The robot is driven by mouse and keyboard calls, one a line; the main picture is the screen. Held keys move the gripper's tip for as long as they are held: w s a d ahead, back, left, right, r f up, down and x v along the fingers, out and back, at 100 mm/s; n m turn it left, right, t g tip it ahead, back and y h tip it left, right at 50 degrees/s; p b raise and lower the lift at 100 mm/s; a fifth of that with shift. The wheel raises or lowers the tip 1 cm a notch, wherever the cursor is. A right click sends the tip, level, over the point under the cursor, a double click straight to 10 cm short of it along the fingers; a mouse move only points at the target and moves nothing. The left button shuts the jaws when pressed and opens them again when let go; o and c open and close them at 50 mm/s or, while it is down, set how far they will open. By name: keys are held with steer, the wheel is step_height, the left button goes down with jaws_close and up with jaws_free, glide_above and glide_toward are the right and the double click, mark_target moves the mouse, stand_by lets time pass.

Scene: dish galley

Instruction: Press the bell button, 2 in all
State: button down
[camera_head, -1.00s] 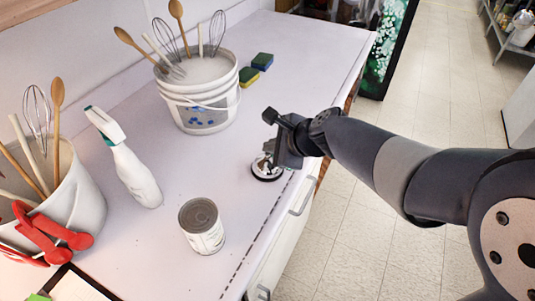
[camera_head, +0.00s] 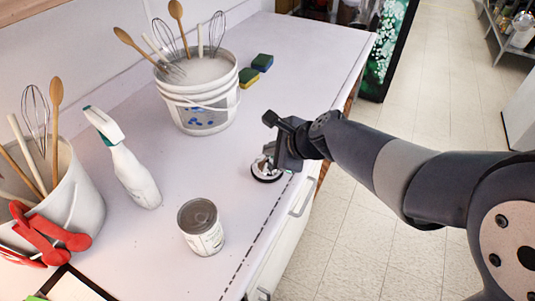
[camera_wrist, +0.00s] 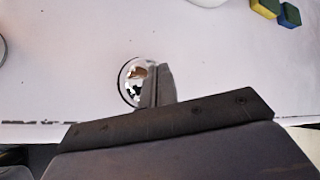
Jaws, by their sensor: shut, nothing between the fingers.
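The bell (camera_head: 265,169) is a small shiny metal dome on a dark base, standing on the white counter near its right edge. In the wrist view the bell (camera_wrist: 131,84) shows as a round chrome disc, partly covered by my fingers. My gripper (camera_head: 274,160) is at the bell, fingers pointing down over its right side. In the wrist view my gripper (camera_wrist: 158,86) is shut and empty. The fingers and wrist hide part of the dome and its button. I cannot tell whether the fingertips touch the button.
A tin can (camera_head: 201,227), a white spray bottle (camera_head: 135,176) and a utensil bucket (camera_head: 203,107) stand left of the bell. Two sponges (camera_head: 255,70) lie behind. A second utensil container (camera_head: 84,203) is at far left. Counter (camera_head: 222,275) around the bell is clear.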

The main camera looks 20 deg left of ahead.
steer(key=shift+f, duration=0.2)
steer(key=shift+r, duration=0.15)
steer(key=shift+r+p, duration=0.85)
step_height(320, 180, up, 5)
steer(key=p, duration=0.4)
steer(key=shift+p, duration=0.4)
stand_by(2.2)
